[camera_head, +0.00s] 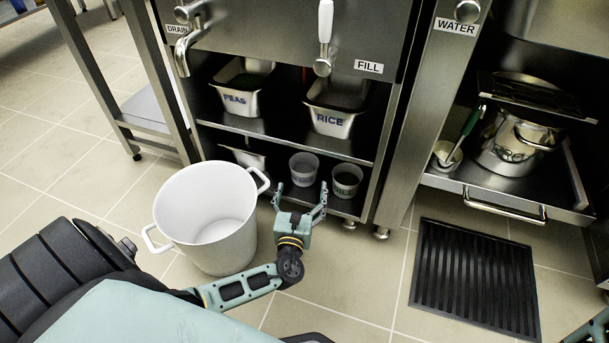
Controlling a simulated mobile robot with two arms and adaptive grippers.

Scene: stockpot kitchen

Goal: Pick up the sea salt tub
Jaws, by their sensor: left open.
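Two small round grey tubs stand upright side by side on the low shelf under the steel counter, a left tub (304,168) and a right tub (346,180). Both have lettering too small to read, so I cannot tell which is the sea salt tub. My right gripper is not in view.
A large white pot (208,215) stands on the floor close left of my left gripper. PEAS (242,98) and RICE (332,120) bins sit on the shelf above. A black ribbed mat (474,278) lies at right. A pull-out shelf (505,190) holds a steel pot (512,150).

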